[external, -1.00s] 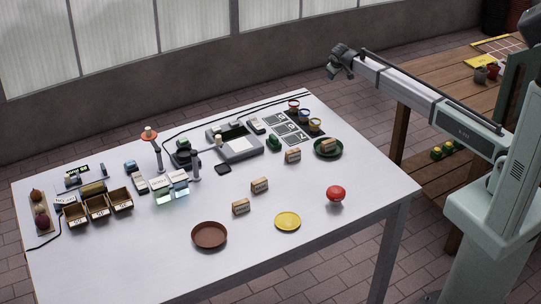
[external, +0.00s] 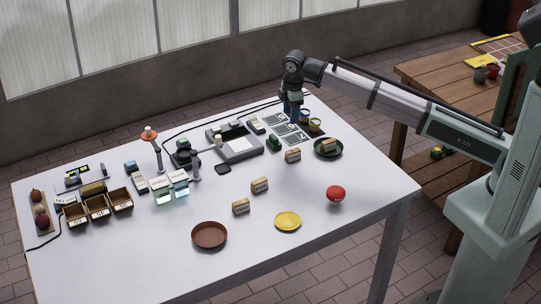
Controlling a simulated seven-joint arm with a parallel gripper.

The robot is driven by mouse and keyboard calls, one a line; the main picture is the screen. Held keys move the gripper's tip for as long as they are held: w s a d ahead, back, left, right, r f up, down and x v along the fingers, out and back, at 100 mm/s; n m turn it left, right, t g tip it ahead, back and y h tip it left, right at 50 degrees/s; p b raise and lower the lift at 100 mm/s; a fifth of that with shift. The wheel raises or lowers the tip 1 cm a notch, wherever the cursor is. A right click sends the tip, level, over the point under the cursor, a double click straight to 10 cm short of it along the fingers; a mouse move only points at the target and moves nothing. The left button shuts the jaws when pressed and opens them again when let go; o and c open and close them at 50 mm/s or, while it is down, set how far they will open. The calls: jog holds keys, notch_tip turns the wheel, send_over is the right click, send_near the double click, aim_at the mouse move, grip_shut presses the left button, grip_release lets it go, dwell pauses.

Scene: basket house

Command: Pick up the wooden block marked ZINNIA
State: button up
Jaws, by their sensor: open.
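Several small wooden blocks with printed labels are on the white table. One block (external: 240,207) stands near the brown dish. A second block (external: 260,185) stands a little behind it. A third block (external: 293,156) stands farther back and right. Another block (external: 328,145) sits on the green plate (external: 339,154). The lettering is too small for me to tell which one is marked ZINNIA. My gripper (external: 293,115) is open and points down over the back right of the table, behind all these blocks.
A brown dish (external: 209,243), a yellow plate (external: 288,221) and a red mushroom-shaped thing (external: 336,193) stand toward the front. Two cups (external: 315,125) and a numbered mat (external: 283,127) lie close to my gripper. A grey device (external: 240,149) and open boxes (external: 98,207) are left.

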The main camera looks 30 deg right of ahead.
jog(key=n, duration=0.2)
send_over(293, 151)
jog(key=shift+g, duration=0.4)
notch_tip(293, 151, down, 8)
jog(key=shift+a+r, duration=0.15)
jog(key=shift+d+f, duration=0.2)
jog(key=shift+f, duration=2.45)
jog(key=shift+c, duration=0.2)
grip_shut()
